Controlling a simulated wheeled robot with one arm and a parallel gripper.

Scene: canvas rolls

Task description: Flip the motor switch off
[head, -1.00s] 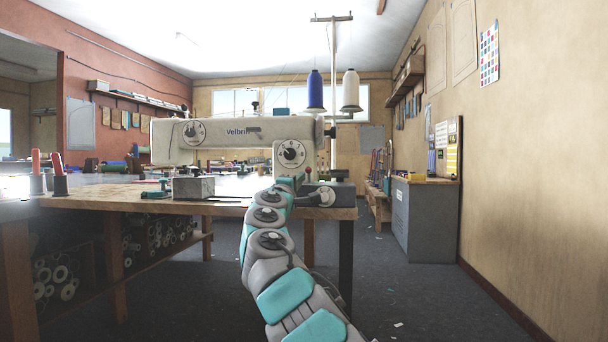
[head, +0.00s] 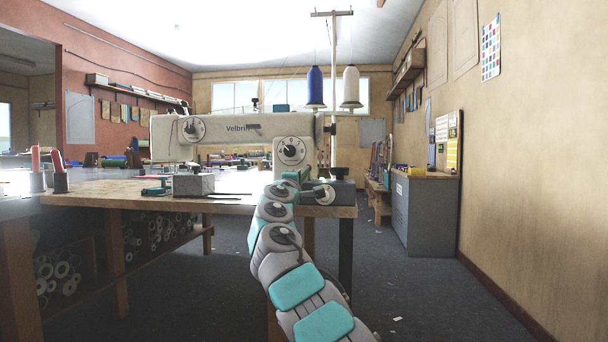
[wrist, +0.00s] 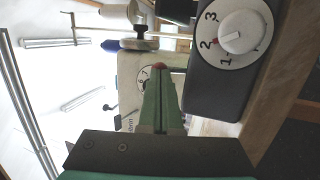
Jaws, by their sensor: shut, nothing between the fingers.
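The dark motor box (head: 341,190) is at the right end of the sewing table. Its white dial (head: 325,194) shows in the head view. In the wrist view the box (wrist: 212,97) carries the dial (wrist: 232,40), marked 1, 2, 3, with a red mark near 2. A red ball (wrist: 159,66) on a thin lever from the box shows just beyond my fingertips. I cannot tell whether they touch it. My gripper (wrist: 160,78) is shut and empty, with green fingers together. In the head view my gripper (head: 299,176) is beside the box, and the red ball is not visible.
The cream sewing machine (head: 235,130) stands over the table, with its own dial (head: 291,151). A thread stand holds blue (head: 315,88) and white (head: 351,88) cones behind the box. A grey cabinet (head: 425,215) is at the right wall.

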